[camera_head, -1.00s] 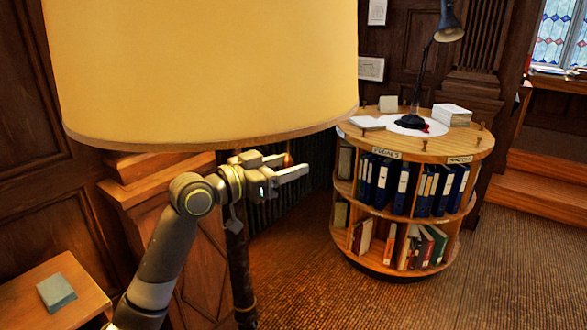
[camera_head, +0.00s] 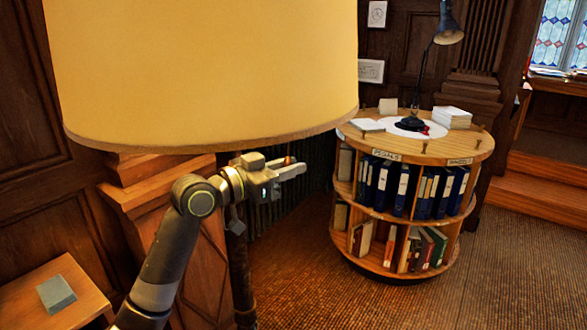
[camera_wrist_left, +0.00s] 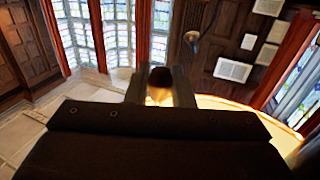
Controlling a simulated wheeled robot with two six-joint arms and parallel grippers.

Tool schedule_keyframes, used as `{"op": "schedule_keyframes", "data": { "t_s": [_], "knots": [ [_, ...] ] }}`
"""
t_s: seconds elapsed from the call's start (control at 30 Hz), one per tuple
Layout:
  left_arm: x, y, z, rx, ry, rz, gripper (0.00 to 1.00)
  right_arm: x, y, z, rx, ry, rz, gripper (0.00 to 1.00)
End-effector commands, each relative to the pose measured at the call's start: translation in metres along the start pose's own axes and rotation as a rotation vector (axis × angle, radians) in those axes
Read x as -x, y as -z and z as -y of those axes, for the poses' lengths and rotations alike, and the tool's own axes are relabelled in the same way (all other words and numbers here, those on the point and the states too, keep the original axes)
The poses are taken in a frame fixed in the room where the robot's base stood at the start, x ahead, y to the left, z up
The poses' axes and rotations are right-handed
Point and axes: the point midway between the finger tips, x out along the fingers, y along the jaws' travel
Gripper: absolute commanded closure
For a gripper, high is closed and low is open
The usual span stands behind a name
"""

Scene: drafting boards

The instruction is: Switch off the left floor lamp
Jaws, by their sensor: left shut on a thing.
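The floor lamp's large yellow shade (camera_head: 200,70) fills the upper left of the head view. Its dark pole (camera_head: 240,275) runs down below the shade, behind my left arm. My left gripper (camera_head: 289,167) is just under the shade's lower rim, pointing right. It is shut on a small orange-brown knob (camera_head: 289,160). In the left wrist view the knob (camera_wrist_left: 160,84) sits between the fingers, with the glowing shade rim (camera_wrist_left: 225,103) beyond. The bulb is hidden. My right gripper is not in view.
A round wooden bookcase (camera_head: 440,145) with binders, books and a dark desk lamp (camera_head: 447,30) stands to the right. A small wooden table (camera_head: 75,275) with a grey-blue block (camera_head: 57,293) is at lower left. The floor (camera_head: 400,310) in front of the bookcase is clear.

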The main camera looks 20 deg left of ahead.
Motion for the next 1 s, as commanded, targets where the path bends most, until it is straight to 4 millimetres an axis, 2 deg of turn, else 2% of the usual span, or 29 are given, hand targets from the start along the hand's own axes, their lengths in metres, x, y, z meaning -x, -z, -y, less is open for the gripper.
{"op": "schedule_keyframes", "data": {
  "t_s": [0.27, 0.63, 0.67, 0.83, 1.0],
  "knots": [
    [0.000, -0.002, 0.000, 0.000, 0.000, 0.000, 0.93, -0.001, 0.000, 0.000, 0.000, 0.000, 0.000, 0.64],
    [0.000, -0.016, 0.000, 0.000, 0.000, 0.000, 0.93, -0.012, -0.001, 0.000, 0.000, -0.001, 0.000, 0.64],
    [0.000, -0.015, 0.000, 0.000, 0.000, 0.000, 0.76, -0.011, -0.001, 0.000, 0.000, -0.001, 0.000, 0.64],
    [0.000, -0.014, 0.000, 0.000, 0.000, 0.000, 0.54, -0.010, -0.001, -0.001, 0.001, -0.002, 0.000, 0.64],
    [0.000, -0.014, 0.000, 0.000, 0.000, 0.000, 0.53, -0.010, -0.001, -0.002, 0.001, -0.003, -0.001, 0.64]
  ]
}}
